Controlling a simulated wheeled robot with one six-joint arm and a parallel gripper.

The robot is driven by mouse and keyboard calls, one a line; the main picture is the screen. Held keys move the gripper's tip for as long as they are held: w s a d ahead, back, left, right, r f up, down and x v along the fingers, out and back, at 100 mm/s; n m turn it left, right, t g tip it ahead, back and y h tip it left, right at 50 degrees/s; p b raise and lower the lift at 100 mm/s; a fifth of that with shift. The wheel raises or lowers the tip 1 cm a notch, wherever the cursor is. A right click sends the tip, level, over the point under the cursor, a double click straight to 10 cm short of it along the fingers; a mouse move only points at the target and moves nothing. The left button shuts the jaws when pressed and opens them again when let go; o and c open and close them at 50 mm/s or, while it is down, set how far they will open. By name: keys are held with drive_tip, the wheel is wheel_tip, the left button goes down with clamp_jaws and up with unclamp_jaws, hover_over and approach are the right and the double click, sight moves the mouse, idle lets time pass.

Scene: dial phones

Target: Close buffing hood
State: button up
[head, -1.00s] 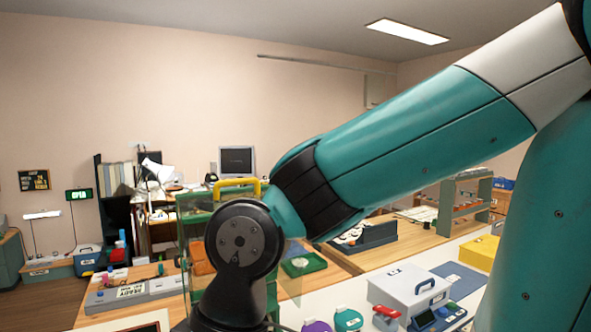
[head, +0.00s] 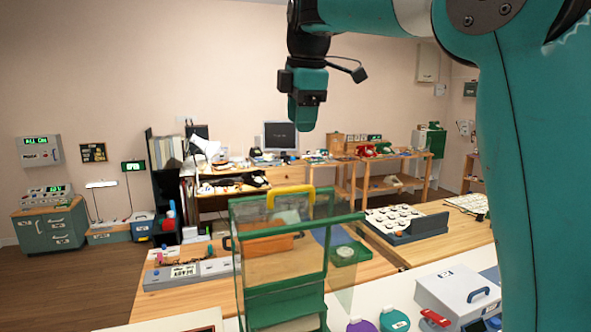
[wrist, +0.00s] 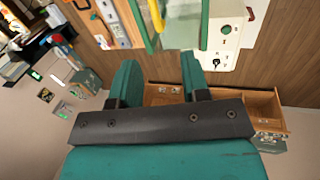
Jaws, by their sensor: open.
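The buffing hood (head: 283,260) is a clear-walled case with green framing, near the lower middle of the head view. A yellow handle (head: 291,190) stands at its top. A clear panel reaches out to the right of the frame. My gripper (head: 303,118) hangs above the hood in the head view, apart from the handle. In the wrist view my gripper (wrist: 160,75) is open, with nothing between its two teal fingers. The yellow handle (wrist: 155,15) and a green frame edge show at the top of that view, beyond the fingertips.
A grey control strip (head: 187,273) lies left of the hood and a green tray (head: 350,254) right of it. A white box with a blue handle (head: 460,292) and a teal round item (head: 394,320) stand at front right. Open air surrounds the gripper.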

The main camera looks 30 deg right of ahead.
drive_tip(key=r, duration=0.1)
drive_tip(key=b, duration=0.3)
approach(296, 189)
drive_tip(key=x, duration=0.8)
drive_tip(key=shift+w+f, duration=0.25)
drive_tip(key=shift+w, duration=0.05)
clamp_jaws()
